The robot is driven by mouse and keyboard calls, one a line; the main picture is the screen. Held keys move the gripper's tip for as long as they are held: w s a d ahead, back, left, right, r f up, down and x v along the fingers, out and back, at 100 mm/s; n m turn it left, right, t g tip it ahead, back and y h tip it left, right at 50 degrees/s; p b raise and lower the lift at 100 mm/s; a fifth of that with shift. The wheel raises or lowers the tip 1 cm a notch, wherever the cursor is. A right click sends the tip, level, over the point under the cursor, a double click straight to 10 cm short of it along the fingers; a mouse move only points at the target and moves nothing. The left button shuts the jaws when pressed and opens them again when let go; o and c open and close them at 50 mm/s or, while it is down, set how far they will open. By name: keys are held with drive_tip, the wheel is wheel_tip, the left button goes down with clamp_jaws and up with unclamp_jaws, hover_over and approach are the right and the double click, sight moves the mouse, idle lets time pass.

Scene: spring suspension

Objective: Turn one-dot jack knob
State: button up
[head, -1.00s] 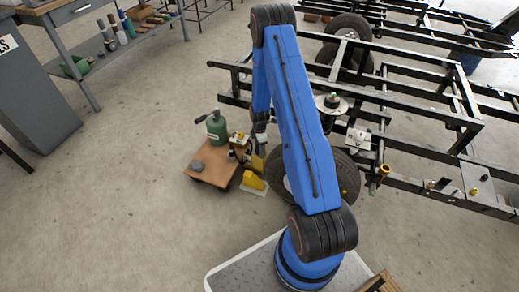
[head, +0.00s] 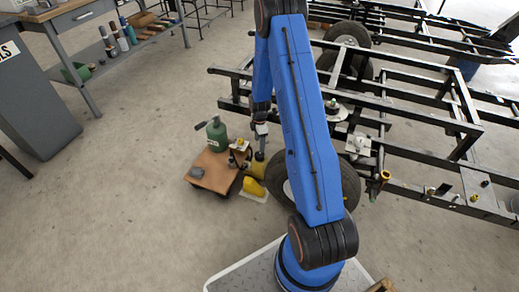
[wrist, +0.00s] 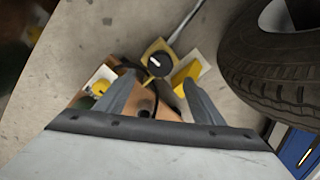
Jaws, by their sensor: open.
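In the wrist view, a black round knob (wrist: 159,66) with a white mark sits on a yellow jack body (wrist: 148,49), just beyond my fingertips. The mark is too small to count dots for sure. My gripper (wrist: 160,88) is open and empty, its two grey fingers on either side below the knob in the picture, apart from it. In the head view my gripper (head: 260,155) hangs over the yellow jack (head: 256,169), beside the wooden cart. The knob is hidden there.
A wooden cart (head: 210,175) with a green canister (head: 217,135) stands at left. A yellow wedge (head: 253,187) lies on the floor in front. A black tyre (wrist: 275,65) stands close at right, under the black frame (head: 390,95).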

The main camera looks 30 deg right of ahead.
wheel_tip(320, 180, up, 7)
hover_over(260, 154)
drive_tip(key=shift+a+r, duration=0.1)
drive_tip(key=shift+r, duration=0.05)
idle(0.5)
wheel_tip(260, 154, down, 17)
drive_tip(key=m, duration=3.6)
drive_tip(key=shift+r, duration=0.2)
